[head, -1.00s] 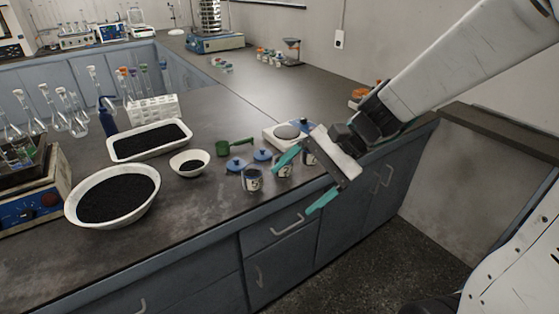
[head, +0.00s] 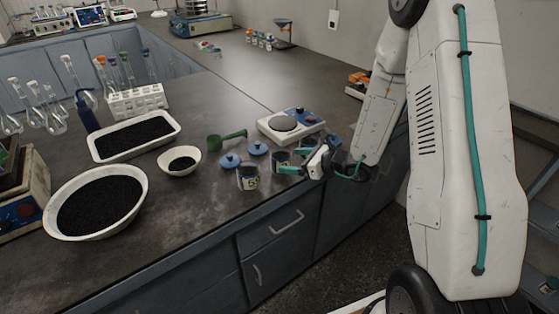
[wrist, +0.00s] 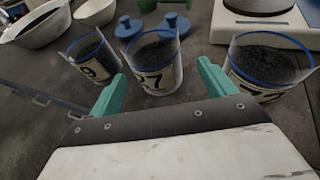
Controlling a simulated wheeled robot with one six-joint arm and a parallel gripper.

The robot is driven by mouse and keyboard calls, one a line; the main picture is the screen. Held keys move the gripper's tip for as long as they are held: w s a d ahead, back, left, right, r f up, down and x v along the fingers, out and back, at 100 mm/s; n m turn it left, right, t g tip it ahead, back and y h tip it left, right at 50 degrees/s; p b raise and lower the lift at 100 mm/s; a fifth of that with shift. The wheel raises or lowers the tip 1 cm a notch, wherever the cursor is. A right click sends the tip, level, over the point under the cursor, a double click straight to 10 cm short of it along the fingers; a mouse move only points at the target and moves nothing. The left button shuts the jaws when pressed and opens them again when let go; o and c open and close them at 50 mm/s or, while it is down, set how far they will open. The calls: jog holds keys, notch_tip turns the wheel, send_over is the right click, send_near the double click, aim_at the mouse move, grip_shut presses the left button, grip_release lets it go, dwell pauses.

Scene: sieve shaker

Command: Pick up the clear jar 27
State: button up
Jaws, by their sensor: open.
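The clear jar 27 (wrist: 157,77) stands upright on the bench, holding dark grains, with a blue band near its rim and a pale label reading 27. In the head view the jar (head: 279,160) is the middle of three, partly hidden by my gripper. My gripper (wrist: 160,88) is open, its teal fingertips either side of the jar's near side in the wrist view; I cannot tell whether they touch it. In the head view my gripper (head: 296,163) is low at the bench's front edge, pointing left.
Blue lids (head: 230,160), a green scoop (head: 228,140) and a balance (head: 293,125) lie beyond. Bowls and a tray of black grains stand left.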

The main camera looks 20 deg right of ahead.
aim_at(281, 161)
jog(key=x, duration=0.5)
jog(key=shift+a+f, duration=0.2)
jog(key=shift+a, duration=0.05)
jog(key=shift+c, duration=0.3)
jog(key=c, duration=1.1)
